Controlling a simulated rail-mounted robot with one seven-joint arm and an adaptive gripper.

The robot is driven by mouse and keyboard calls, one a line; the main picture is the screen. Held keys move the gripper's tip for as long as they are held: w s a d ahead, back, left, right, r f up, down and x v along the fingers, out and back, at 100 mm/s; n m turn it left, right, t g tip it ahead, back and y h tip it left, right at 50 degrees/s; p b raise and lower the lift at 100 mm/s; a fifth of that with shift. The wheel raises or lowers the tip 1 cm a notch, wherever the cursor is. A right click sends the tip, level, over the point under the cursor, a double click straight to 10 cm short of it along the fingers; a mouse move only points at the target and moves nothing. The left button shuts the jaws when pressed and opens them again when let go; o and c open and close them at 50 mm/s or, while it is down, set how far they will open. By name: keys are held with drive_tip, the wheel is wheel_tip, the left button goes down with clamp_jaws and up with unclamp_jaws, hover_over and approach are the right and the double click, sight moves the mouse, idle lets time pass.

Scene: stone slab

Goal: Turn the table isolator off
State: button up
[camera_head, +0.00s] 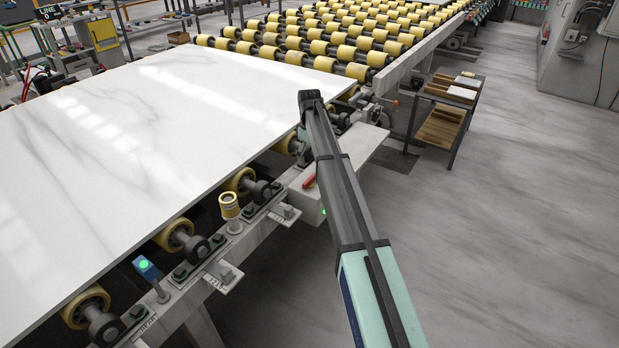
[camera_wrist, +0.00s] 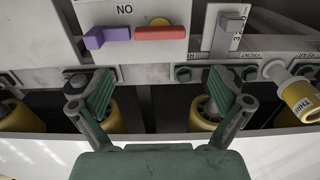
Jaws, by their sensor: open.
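The isolator is a red handle (camera_wrist: 160,33) over a yellow disc (camera_wrist: 160,20) on a pale box (camera_wrist: 127,55). The handle lies sideways in the wrist view, near lettering that reads "NO" as seen there. In the head view the red handle (camera_head: 309,182) shows at the table's side, left of my arm. My gripper (camera_wrist: 160,92) is open and empty, its two fingers spread below the handle in the wrist view and apart from it. In the head view the fingers are hidden.
A purple handle (camera_wrist: 107,37) sits left of the red one, and a grey lever (camera_wrist: 231,22) to its right. The white slab (camera_head: 170,110) covers the roller table. A green-lit button post (camera_head: 145,266) stands at the near edge.

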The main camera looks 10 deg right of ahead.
sight(310, 179)
wheel_tip(310, 179, down, 11)
drive_tip(key=shift+f+p, duration=0.1)
drive_tip(key=shift+p, duration=0.65)
drive_tip(key=c, duration=0.9)
